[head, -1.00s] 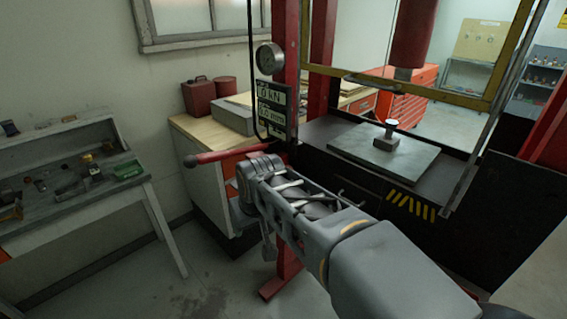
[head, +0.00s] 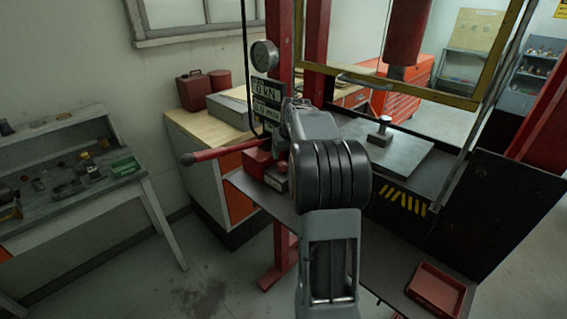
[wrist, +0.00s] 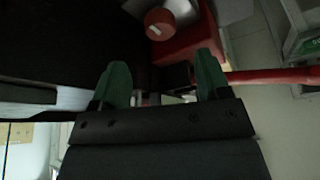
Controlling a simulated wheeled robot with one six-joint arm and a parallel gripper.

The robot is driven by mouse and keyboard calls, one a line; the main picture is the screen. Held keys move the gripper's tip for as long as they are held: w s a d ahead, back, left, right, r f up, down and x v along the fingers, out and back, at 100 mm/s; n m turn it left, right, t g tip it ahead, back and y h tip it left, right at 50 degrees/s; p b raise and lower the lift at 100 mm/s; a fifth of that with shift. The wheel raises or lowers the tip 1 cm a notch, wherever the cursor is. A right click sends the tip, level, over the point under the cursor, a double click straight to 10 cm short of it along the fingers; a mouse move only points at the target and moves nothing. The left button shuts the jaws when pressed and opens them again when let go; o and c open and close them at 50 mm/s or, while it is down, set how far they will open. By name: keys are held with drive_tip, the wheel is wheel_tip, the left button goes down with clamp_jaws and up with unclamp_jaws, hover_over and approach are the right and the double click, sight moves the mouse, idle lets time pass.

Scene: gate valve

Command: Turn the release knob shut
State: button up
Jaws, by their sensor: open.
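The release knob (wrist: 159,23) is a round red knob with a white mark, near the top middle of the wrist view. It sits on a grey metal part beside the red pump body (wrist: 190,42). In the head view the red pump (head: 257,163) stands on a shelf left of my arm; part of it is hidden by the arm. My gripper (wrist: 162,72) has two green fingers spread apart with nothing between them. The knob lies beyond the fingertips, apart from them. In the head view my gripper is hidden behind my own arm.
The red pump lever (head: 215,153) sticks out left of the pump; it also passes right of my fingers in the wrist view (wrist: 275,75). A gauge (head: 264,54) and display (head: 268,98) are above. A red tray (head: 436,288) lies at lower right.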

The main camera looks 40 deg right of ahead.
sight(283, 164)
drive_tip(key=p+x, duration=0.1)
drive_tip(key=x, duration=0.7)
drive_tip(key=c, duration=0.9)
drive_tip(key=shift+c, duration=0.2)
